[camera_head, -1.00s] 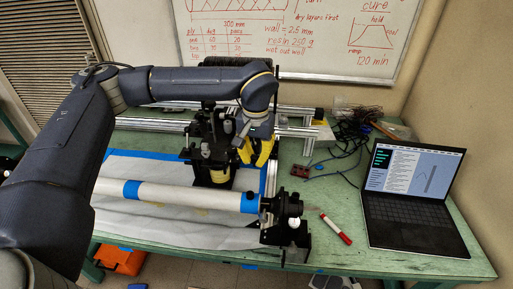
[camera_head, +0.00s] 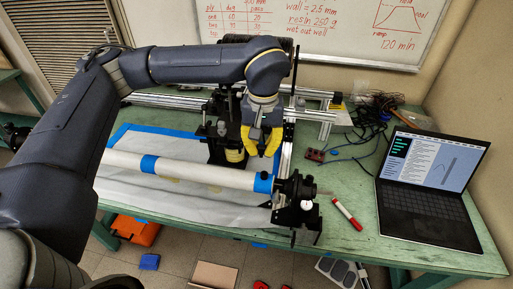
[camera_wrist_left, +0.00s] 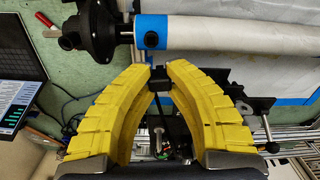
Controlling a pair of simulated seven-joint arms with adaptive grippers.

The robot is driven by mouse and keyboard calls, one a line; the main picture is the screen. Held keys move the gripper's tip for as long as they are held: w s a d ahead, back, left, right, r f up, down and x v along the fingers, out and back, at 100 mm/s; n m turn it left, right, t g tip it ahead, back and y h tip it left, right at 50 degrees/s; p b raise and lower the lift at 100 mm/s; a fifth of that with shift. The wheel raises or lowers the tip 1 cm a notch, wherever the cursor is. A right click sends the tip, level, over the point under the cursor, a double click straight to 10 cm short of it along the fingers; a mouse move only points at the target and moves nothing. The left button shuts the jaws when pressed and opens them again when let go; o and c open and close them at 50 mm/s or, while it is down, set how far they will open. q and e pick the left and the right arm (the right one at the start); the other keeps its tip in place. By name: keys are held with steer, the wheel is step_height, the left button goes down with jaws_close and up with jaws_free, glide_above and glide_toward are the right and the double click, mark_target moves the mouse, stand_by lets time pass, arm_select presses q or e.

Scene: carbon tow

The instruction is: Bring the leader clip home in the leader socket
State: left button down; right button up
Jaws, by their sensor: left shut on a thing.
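My left gripper (camera_head: 262,155) hangs above the far side of the white tube (camera_head: 195,172), near its right end. Its yellow fingers point down and show in the left wrist view (camera_wrist_left: 162,70). They are shut on a small black piece (camera_wrist_left: 160,82) between the tips, which looks like the leader clip. The tube's blue band (camera_wrist_left: 151,31) with a dark round spot lies just ahead of the fingertips, apart from them. I cannot tell which part is the leader socket. My right gripper is not in view.
A black carriage (camera_head: 226,128) stands left of the gripper, close to it. A black end holder (camera_head: 300,189) carries the tube's right end. A red marker (camera_head: 347,214), a laptop (camera_head: 432,190) and tangled cables (camera_head: 374,108) lie to the right. Green table is clear around the marker.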

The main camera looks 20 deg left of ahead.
mark_target(265, 146)
arm_select(q)
steer(key=r+n, duration=0.1)
steer(key=n, duration=0.6)
steer(key=s+d+n, duration=0.1)
steer(key=n, duration=0.7)
steer(key=s+r+n, duration=0.1)
steer(key=n, duration=0.6)
steer(key=shift+d+r+n, duration=0.3)
steer(key=shift+r+n, duration=0.05)
steer(key=shift+n, duration=0.05)
steer(key=shift+f, duration=2.85)
steer(key=shift+f, duration=0.95)
steer(key=shift+r, duration=0.55)
stand_by(1.1)
